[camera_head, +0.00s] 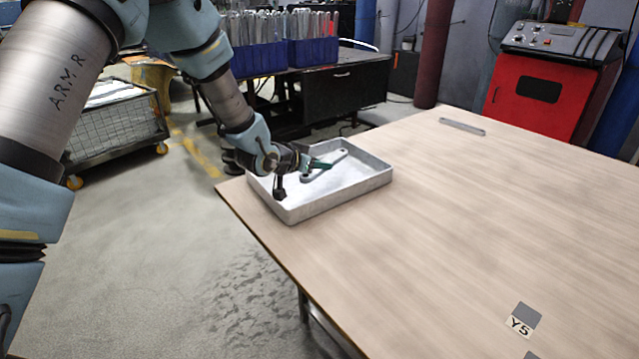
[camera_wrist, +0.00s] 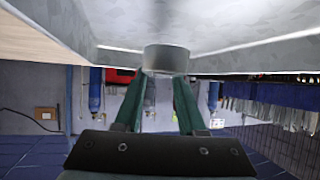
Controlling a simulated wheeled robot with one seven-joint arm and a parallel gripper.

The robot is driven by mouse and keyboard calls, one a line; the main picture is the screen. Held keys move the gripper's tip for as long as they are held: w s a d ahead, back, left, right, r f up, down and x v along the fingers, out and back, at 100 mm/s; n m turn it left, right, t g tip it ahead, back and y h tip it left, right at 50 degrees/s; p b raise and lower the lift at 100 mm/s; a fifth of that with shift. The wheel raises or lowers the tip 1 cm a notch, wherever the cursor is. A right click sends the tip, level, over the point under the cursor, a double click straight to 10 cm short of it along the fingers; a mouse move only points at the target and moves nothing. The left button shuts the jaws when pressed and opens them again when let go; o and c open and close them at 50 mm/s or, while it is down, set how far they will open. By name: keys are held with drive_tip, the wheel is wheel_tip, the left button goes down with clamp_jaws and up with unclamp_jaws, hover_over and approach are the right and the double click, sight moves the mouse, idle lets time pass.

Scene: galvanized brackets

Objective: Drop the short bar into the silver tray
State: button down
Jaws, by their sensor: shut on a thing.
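The fingers are shut on a grey bar with a rounded end, the short bar (camera_head: 341,154), which lies slantwise within the tray's outline. In the wrist view the bar's rounded grey end (camera_wrist: 167,59) sits between the two green fingertips. The fingers hide part of the bar. I cannot tell whether it touches the tray floor.
Another grey bar (camera_head: 462,127) lies flat near the table's far edge, and looks longer. A label marked Y5 (camera_head: 520,322) is at the front right of the wooden table (camera_head: 450,230). The table's middle is clear. A red cabinet (camera_head: 540,95) stands behind the table.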

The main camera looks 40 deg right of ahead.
drive_tip(key=shift+c, duration=2.1)
unclamp_jaws()
drive_tip(key=shift+a, duration=0.15)
drive_tip(key=v, duration=1)
drive_tip(key=shift+a+r+b, duration=0.2)
drive_tip(key=shift+b, duration=0.25)
